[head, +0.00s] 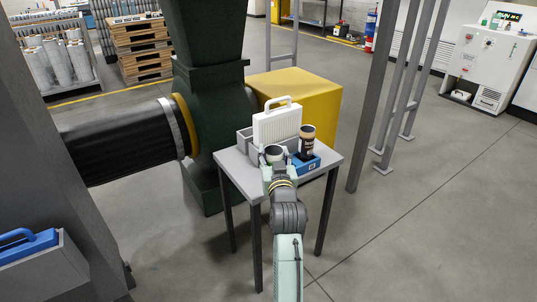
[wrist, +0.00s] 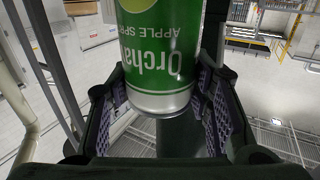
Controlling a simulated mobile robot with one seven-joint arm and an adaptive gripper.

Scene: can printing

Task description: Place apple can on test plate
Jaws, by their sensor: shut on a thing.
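The apple can (wrist: 160,50) is green with a silver rim and pale lettering reading "Orcha…" and "Apple Spr…". It is between the two fingers of my gripper (wrist: 160,110), which is shut on it. In the head view my gripper (head: 273,167) is over the front of a small grey table, and the can (head: 274,152) shows only its top end. A blue block with a white label (head: 306,164) is on the table to the right; I cannot tell if it is the test plate. A dark can with a tan band (head: 307,142) stands on or just behind it.
A green machine column (head: 205,100) and a yellow box (head: 308,94) are behind. A grey post (head: 373,95) rises at the right.

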